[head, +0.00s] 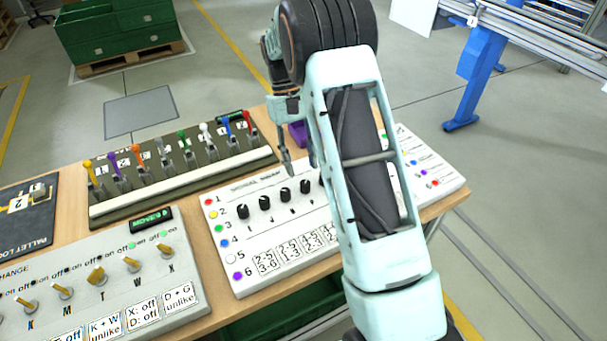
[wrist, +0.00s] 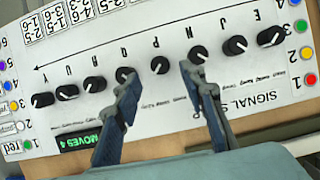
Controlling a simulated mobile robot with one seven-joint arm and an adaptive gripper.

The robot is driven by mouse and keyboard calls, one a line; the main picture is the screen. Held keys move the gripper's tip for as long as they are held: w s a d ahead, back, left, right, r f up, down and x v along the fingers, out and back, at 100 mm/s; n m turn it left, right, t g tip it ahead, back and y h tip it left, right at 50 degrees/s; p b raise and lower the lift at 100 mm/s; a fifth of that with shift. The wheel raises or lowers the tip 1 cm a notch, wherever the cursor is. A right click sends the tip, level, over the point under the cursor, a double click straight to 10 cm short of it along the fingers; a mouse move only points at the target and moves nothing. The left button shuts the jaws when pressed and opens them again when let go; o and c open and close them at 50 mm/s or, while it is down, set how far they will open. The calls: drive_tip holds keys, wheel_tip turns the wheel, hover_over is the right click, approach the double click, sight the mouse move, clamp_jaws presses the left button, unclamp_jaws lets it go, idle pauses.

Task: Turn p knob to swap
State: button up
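The white signal swap panel (head: 222,262) lies on the wooden table and has a row of black knobs. The P knob shows in the wrist view (wrist: 159,65) and, fourth from the left, in the head view (head: 305,187). My gripper (head: 299,170) is over the panel, pointing down. In the wrist view my gripper (wrist: 160,72) is open, one finger on each side of the P knob, near the neighbouring knobs. I cannot tell whether the fingers touch it.
A green display (wrist: 76,140) reads MOVES 4. A lever board (head: 180,190) stands behind the panel and a toggle-switch panel (head: 110,290) to the left. Neighbouring knobs (wrist: 197,54) (wrist: 125,74) stand close to my fingers.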

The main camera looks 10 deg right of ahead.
drive_tip(key=v, duration=0.7)
drive_tip(key=shift+w, duration=0.15)
